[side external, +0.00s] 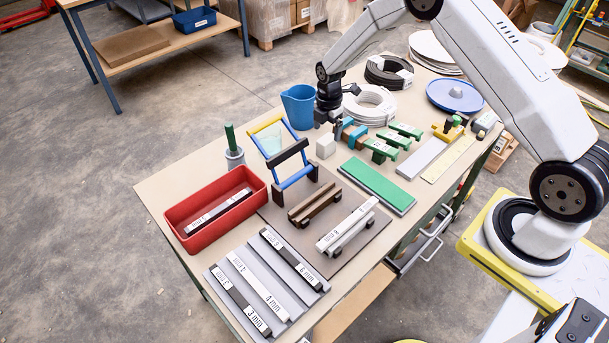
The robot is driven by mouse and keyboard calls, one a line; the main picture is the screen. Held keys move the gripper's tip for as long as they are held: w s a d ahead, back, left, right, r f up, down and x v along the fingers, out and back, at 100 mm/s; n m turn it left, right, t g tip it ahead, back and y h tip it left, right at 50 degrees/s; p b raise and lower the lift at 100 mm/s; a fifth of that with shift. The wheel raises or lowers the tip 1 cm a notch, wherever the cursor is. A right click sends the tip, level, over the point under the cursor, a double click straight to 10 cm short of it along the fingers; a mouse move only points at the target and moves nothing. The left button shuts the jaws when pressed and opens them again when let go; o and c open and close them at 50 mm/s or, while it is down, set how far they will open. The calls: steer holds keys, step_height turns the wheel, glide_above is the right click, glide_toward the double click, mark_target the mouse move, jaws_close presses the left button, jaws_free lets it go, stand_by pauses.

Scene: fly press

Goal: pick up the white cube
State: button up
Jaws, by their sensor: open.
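The white cube (326,146) is small and sits on the tabletop near the middle of the table, in the side external view. My gripper (331,128) is open and hangs just above the cube, a little to its upper right in the picture. The cube's front and top show, and I see nothing held between the fingers. I cannot tell the exact gap between the fingertips and the cube.
A blue jug (299,106) stands just behind the gripper, and a blue-and-yellow frame (287,160) stands left of the cube. Several green-topped pieces (381,149) lie to the right. A red tray (214,212) and a green board (377,183) are in front.

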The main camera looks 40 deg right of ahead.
mark_target(327, 138)
steer(key=shift+f, duration=0.8)
steer(key=shift+s+f, duration=0.1)
steer(key=shift+f, duration=2.5)
jaws_close()
